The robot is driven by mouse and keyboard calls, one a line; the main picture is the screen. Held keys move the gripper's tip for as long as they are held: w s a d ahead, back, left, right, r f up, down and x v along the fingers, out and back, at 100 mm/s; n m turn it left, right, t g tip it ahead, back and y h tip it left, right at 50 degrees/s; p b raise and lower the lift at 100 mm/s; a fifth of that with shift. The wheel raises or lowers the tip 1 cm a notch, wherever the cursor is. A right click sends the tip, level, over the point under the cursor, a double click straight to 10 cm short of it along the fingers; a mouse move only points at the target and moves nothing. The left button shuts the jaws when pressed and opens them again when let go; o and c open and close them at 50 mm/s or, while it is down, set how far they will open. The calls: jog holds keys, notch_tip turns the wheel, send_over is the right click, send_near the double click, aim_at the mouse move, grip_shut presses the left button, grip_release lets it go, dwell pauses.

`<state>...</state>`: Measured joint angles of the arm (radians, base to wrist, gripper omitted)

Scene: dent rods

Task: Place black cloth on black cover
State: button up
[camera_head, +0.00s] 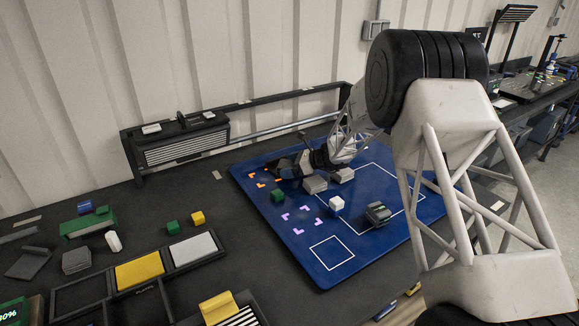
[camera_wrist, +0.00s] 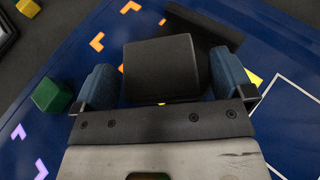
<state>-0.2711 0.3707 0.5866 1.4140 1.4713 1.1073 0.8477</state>
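My gripper (camera_head: 287,172) is low over the far left part of the blue mat, by the orange corner marks. In the wrist view its two blue fingers (camera_wrist: 160,88) stand wide apart, on either side of a black, block-like piece (camera_wrist: 160,68). Narrow gaps seem to show beside the piece; contact is not clear. A flat black piece (camera_wrist: 205,28) lies just beyond it. I cannot tell for sure which of these is the black cloth and which the black cover. Two grey blocks (camera_head: 315,184) (camera_head: 343,175) lie right of my gripper.
The blue mat (camera_head: 340,270) also holds a green cube (camera_head: 278,196), a white cube (camera_head: 336,204) and a dark grey device (camera_head: 378,214). A black rack (camera_head: 180,140) stands behind. Trays with a yellow pad (camera_head: 139,270) and a white pad (camera_head: 194,249) lie at left.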

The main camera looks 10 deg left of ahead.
jog(key=shift+r, duration=0.1)
jog(key=shift+d+r, duration=0.1)
jog(key=shift+d, duration=0.05)
jog(key=v, duration=1.1)
jog(key=shift+d, duration=0.2)
jog(key=shift+d+r, duration=0.1)
jog(key=shift+d, duration=0.1)
dwell(0.5)
